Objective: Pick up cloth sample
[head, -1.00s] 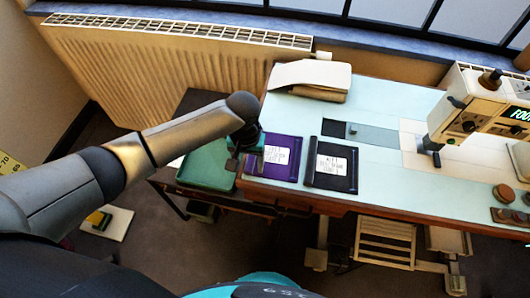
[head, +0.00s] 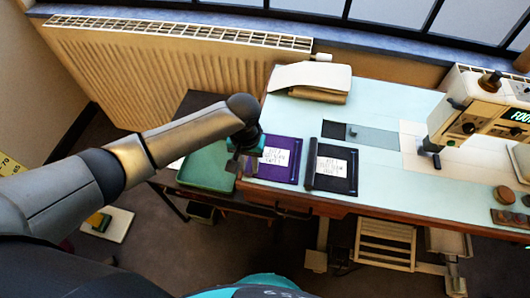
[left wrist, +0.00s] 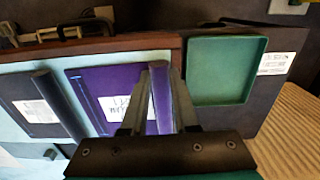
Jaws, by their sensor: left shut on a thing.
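A purple cloth sample (head: 279,159) with a white label lies flat at the left end of the pale blue table; it also shows in the left wrist view (left wrist: 90,92). My left gripper (head: 236,161) is at its left edge. In the left wrist view, the fingers of my left gripper (left wrist: 158,97) are shut on the sample's raised purple edge strip. A black cloth sample (head: 331,183) with a white label lies just right of the purple one, apart from the gripper. It also shows in the left wrist view (left wrist: 38,105). My right gripper is not in view.
A green tray (head: 207,168) sits on a dark lower stand left of the table. A folded cream cloth stack (head: 310,78) lies at the back left. A sewing machine (head: 480,110) stands at the right. The table's front middle (head: 405,190) is clear.

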